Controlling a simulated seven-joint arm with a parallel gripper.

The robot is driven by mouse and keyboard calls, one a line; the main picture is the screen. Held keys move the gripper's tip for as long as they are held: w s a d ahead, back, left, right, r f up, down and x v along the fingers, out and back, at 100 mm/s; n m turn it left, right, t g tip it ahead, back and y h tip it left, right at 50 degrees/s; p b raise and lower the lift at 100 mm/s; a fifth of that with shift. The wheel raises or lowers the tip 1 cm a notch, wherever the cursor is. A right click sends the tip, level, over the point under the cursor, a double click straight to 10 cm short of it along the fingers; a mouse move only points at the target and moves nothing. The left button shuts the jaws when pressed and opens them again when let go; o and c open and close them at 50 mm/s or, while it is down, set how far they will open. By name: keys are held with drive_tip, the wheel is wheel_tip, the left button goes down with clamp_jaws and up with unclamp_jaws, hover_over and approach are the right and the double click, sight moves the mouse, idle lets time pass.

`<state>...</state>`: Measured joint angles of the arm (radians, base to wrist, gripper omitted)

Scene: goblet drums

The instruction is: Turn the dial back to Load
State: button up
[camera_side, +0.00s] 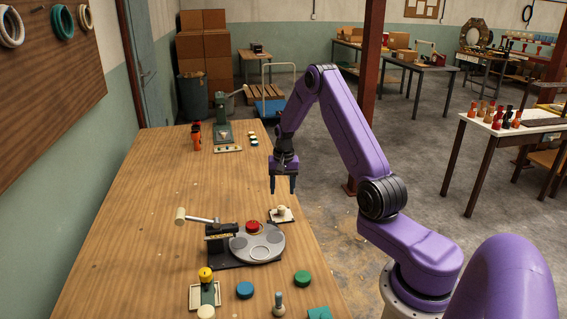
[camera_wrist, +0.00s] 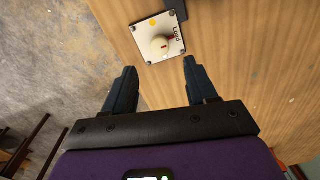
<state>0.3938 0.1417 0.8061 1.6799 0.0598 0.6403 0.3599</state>
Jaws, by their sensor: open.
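The dial (camera_wrist: 161,44) is a cream knob with a small red mark, on a square white plate (camera_wrist: 148,58) with dark corner screws. In the wrist view the plate has a yellow dot near one edge and the word "LOAD" along another. The red mark on the knob points toward the LOAD side. In the side view the dial (camera_side: 281,210) sits near the table's right edge, beside the turntable. My gripper (camera_side: 283,190) is above the dial, pointing down, apart from it. In the wrist view my gripper (camera_wrist: 160,75) is open with nothing between its fingers.
A grey turntable (camera_side: 270,246) with a red piece (camera_side: 253,226) and a lever press (camera_side: 217,236) stands left of the dial. Blue (camera_side: 245,290) and green (camera_side: 302,278) discs lie nearer. A green press (camera_side: 222,130) stands at the far end. The table's left part is clear.

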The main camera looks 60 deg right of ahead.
wheel_tip(320, 180, up, 10)
drive_tip(key=shift+s, duration=0.2)
idle(0.3)
